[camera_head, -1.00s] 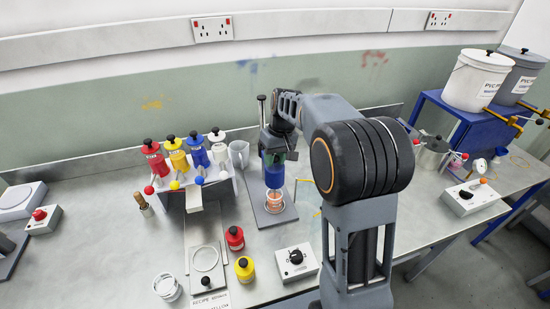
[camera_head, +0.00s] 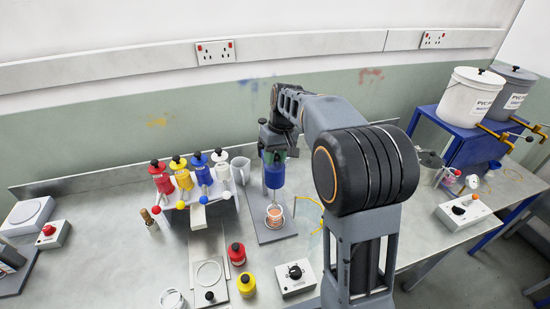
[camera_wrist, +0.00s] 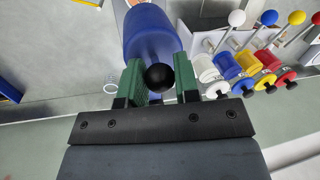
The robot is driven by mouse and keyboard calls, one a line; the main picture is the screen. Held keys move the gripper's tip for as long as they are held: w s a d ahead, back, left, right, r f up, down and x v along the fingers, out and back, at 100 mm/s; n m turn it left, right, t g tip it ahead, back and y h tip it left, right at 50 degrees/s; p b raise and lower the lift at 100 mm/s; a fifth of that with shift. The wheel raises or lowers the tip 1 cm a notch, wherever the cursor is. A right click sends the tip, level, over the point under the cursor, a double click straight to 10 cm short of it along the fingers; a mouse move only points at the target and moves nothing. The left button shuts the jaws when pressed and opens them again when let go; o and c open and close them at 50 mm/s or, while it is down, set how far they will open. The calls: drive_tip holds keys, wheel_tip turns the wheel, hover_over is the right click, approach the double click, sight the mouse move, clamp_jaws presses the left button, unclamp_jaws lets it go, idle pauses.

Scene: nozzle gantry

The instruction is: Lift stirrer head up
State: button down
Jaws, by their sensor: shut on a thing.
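The blue stirrer head (camera_head: 273,177) hangs above a clear cup with orange contents (camera_head: 275,215) on a grey stand base. A gap shows between the blue body and the cup. My gripper (camera_head: 274,155) is at the top of the head. In the wrist view, the green fingers of my gripper (camera_wrist: 161,84) stand either side of a black ball knob (camera_wrist: 160,77) and are shut on it. The blue stirrer head (camera_wrist: 150,32) lies beyond. The arm hides much of the stand's post.
A rack with red, yellow, blue and white bottles (camera_head: 190,178) stands just left of the stirrer, with a clear jug (camera_head: 241,167) between. A control box (camera_head: 294,278) and loose red (camera_head: 236,253) and yellow (camera_head: 246,284) jars sit in front. White and grey buckets stand far right.

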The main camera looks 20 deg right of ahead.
drive_tip(key=shift+w+r, duration=0.1)
drive_tip(key=shift+r, duration=0.2)
drive_tip(key=c, duration=1)
unclamp_jaws()
drive_tip(key=shift+c, duration=0.2)
drive_tip(key=shift+o, duration=0.9)
drive_tip(key=shift+f, duration=0.1)
wheel_tip(320, 180, up, 14)
drive_tip(key=d, duration=0.2)
drive_tip(key=shift+w+d+f, duration=0.2)
drive_tip(key=shift+d, duration=0.05)
wheel_tip(320, 180, down, 7)
drive_tip(key=m+t, duration=0.1)
drive_tip(key=m, duration=0.1)
drive_tip(key=s+a+f+t+h+b, duration=0.1)
drive_tip(key=s+f, duration=0.3)
drive_tip(key=s, duration=0.6)
drive_tip(key=s+a+f+t+h+b, duration=0.1)
drive_tip(key=s+f+t, duration=0.2)
drive_tip(key=s, duration=0.7)
drive_tip(key=shift+s+a+f, duration=0.25)
drive_tip(key=shift+s+f, duration=0.1)
drive_tip(key=shift+f, duration=0.35)
